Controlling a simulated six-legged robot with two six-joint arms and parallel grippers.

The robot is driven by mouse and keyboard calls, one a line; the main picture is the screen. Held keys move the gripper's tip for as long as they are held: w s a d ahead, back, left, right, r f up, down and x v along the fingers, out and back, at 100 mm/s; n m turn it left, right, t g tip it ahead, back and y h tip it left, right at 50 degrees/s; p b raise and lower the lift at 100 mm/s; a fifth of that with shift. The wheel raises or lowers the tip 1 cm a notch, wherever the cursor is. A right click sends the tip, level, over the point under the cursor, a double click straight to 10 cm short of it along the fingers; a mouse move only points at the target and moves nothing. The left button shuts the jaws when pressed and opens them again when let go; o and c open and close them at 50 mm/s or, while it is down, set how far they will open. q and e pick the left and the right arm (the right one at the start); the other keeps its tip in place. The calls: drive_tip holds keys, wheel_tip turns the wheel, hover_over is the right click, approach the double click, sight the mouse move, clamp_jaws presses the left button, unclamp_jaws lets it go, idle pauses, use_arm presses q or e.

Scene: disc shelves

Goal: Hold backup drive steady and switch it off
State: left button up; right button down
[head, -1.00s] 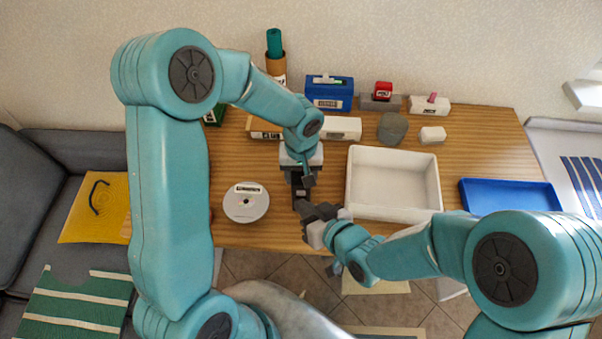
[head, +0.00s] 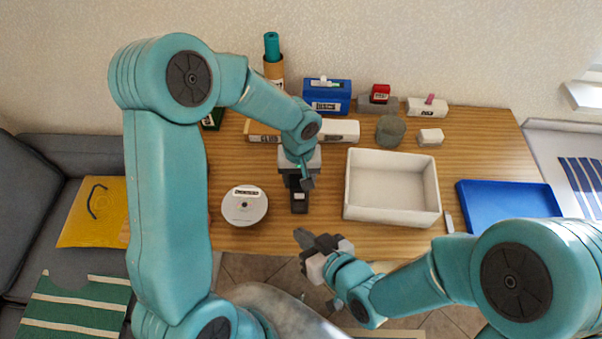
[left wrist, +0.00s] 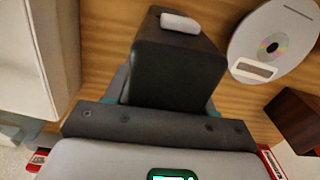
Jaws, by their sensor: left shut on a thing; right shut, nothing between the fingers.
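The backup drive (head: 299,206) is a small dark box on the wooden table near its front edge, with a pale switch on top. It also shows in the left wrist view (left wrist: 180,75), with the switch (left wrist: 180,22) at its far end. I cannot tell which way the switch is set. My left gripper (head: 300,184) is shut on the drive from behind, and its fingers are mostly hidden. My right gripper (head: 301,236) is shut and empty, apart from the drive and just in front of the table edge.
A white round disc case (head: 245,206) sits left of the drive. A white tray (head: 391,216) and a blue tray (head: 510,208) lie to the right. A blue box (head: 326,97), a red stamp-like block (head: 380,92) and a grey lump (head: 390,130) stand at the back.

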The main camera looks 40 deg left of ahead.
use_arm(q)
drive_tip(key=o, duration=1.4)
drive_tip(key=shift+c, duration=0.2)
